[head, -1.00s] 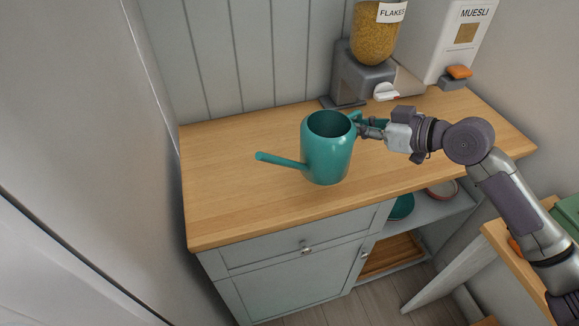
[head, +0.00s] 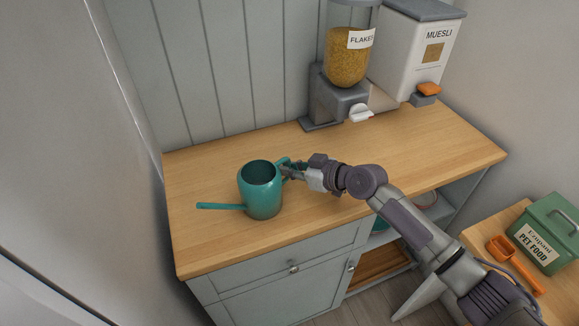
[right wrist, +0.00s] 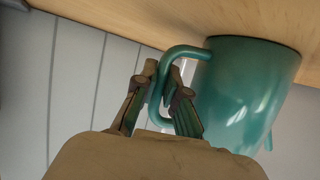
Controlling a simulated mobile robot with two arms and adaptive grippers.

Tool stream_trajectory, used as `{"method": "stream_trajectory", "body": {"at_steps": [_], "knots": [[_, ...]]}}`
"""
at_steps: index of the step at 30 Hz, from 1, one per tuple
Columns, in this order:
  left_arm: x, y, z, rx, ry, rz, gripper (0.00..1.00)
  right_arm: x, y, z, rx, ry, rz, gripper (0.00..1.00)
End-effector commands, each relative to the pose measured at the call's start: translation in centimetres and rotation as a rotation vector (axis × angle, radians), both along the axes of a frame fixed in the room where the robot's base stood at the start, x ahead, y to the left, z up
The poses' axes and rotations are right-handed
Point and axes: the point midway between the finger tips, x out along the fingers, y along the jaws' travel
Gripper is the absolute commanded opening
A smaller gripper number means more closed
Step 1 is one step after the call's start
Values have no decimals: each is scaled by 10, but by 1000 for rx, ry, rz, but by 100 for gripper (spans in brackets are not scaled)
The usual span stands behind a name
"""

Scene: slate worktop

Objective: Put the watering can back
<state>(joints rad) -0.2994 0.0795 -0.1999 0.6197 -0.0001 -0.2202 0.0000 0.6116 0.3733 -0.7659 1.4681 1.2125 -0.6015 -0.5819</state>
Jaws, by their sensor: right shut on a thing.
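The teal watering can (head: 262,192) is upright at the left part of the wooden worktop (head: 420,145), its spout pointing left. My right gripper (head: 288,172) is shut on the can's handle at its right side. In the right wrist view the two fingers (right wrist: 160,100) stand on either side of the handle, and the can's body (right wrist: 250,85) is to the right. I cannot tell for sure whether the can's base touches the worktop. My left gripper is not in view.
A flakes dispenser (head: 346,65) and a white muesli dispenser (head: 420,50) stand at the back. The worktop's right part is clear. A wall closes off the left. A green pet food box (head: 548,232) and an orange scoop (head: 503,250) are on a lower surface at right.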

Motion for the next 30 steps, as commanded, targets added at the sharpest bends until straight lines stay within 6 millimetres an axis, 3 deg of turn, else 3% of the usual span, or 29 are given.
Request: {"method": "stream_trajectory", "body": {"at_steps": [6,7,11,23,30], "knots": [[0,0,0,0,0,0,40,0,1,1,5,-2,0,0],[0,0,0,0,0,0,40,0,0,-1,1,-1,0,14],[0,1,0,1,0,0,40,0,0,-1,1,-1,0,35],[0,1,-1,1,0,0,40,-3,-6,1,0,-2,-1,35],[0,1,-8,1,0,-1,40,-26,-41,16,-1,-4,-2,35]]}}
